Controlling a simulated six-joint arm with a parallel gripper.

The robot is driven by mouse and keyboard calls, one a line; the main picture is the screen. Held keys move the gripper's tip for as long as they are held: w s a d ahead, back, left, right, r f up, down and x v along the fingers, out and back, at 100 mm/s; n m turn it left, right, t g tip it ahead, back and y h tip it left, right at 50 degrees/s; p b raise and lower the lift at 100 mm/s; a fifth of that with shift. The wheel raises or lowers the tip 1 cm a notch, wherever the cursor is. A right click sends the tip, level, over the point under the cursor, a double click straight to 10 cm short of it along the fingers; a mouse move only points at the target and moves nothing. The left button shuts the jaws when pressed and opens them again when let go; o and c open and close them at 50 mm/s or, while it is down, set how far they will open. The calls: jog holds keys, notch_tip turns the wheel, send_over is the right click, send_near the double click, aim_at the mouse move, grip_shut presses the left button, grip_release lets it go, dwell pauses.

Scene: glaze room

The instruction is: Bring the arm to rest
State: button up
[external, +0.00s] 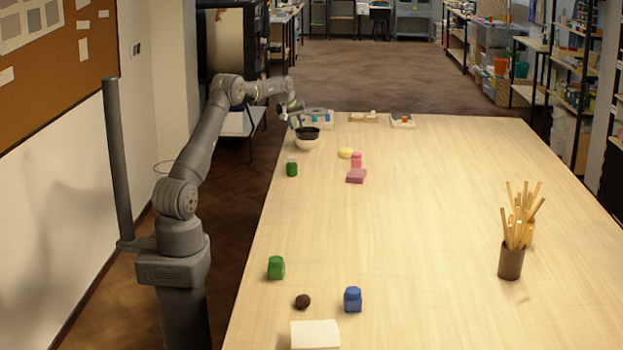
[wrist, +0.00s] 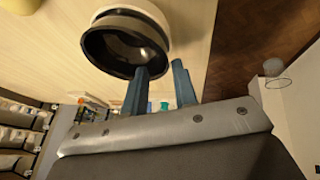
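My gripper (external: 293,112) is at the far left corner of the table (external: 400,220), close above a black bowl (external: 308,132) that sits in or on a cream bowl (external: 306,144). The black bowl (wrist: 103,52) and the cream bowl (wrist: 128,12) lie just beyond the fingertips there. I cannot tell whether a finger touches the black rim.
Green (external: 292,169), yellow (external: 345,153) and pink (external: 356,160) items stand near the bowls. A green jar (external: 276,267), dark ball (external: 303,301), blue jar (external: 352,299) and white block (external: 315,335) are in front. A brown cup (external: 511,262) holds sticks. The table's middle is clear.

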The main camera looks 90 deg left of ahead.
jog(key=shift+f, duration=0.9)
jog(key=v, duration=1.1)
jog(key=x, duration=1.1)
jog(key=shift+f, duration=0.3)
notch_tip(320, 180, up, 5)
jog(key=shift+w+d+r, duration=0.1)
jog(key=shift+w, duration=0.05)
jog(key=w+d+r, duration=0.7)
jog(key=d, duration=0.3)
jog(key=d+f+m+t+h, duration=0.1)
jog(key=d+f+m, duration=0.1)
jog(key=d, duration=0.6)
jog(key=d+f+m, duration=0.2)
jog(key=d+f, duration=0.1)
jog(key=d, duration=0.5)
jog(key=s+a+f, duration=0.4)
jog(key=a+f, duration=0.1)
jog(key=a, duration=0.4)
jog(key=shift+s+f, duration=0.3)
jog(key=shift+s, duration=0.05)
jog(key=shift+o, duration=0.4)
